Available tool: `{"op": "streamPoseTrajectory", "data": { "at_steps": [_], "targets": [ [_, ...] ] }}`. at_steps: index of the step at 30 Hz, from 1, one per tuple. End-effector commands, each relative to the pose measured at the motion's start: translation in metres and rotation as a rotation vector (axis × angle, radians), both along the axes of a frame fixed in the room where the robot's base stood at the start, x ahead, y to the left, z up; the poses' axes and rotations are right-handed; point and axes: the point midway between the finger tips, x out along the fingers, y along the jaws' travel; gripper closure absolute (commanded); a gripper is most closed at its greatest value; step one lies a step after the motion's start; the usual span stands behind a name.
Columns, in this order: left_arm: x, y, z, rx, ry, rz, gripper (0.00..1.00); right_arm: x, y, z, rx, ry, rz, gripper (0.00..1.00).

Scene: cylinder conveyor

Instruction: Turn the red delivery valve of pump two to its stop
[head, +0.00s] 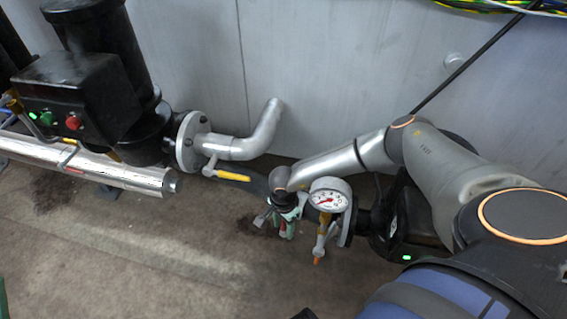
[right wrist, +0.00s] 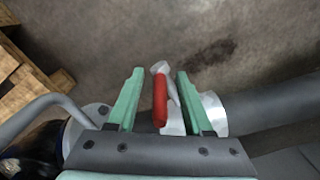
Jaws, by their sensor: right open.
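The red valve handle (right wrist: 160,101) shows in the right wrist view, on a pale metal valve body. It lies between the two green fingers of my right gripper (right wrist: 160,74), which is open with gaps on both sides, so the fingers do not appear to grip it. In the head view my right gripper (head: 288,222) is low, just left of a round pressure gauge (head: 328,199). There it hides most of the red handle. My left gripper is not in view.
A valve with a yellow lever (head: 232,175) is on a grey pipe (head: 252,142) to the left. A black pump (head: 85,95) and a shiny pipe (head: 125,176) stand further left. A short orange-tipped lever (head: 321,240) hangs below the gauge. A wooden pallet (right wrist: 30,90) shows in the wrist view.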

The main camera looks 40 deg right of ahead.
Motion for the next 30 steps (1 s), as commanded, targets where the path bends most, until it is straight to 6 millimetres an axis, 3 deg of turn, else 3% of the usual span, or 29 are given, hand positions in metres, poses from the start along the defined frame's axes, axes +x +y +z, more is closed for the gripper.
{"op": "streamPoseTrajectory", "data": {
  "at_steps": [8,21,30],
  "targets": [
    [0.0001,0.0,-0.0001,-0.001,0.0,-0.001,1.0,0.0,0.0,-0.0007,0.0,0.0,0.0,0.5],
    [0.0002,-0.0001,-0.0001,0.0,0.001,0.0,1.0,0.0002,-0.0002,-0.0004,0.0,0.0,-0.001,1.0],
    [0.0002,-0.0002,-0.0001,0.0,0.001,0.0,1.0,0.0003,-0.0003,-0.0003,0.0,-0.001,-0.001,1.0]
  ]
}}
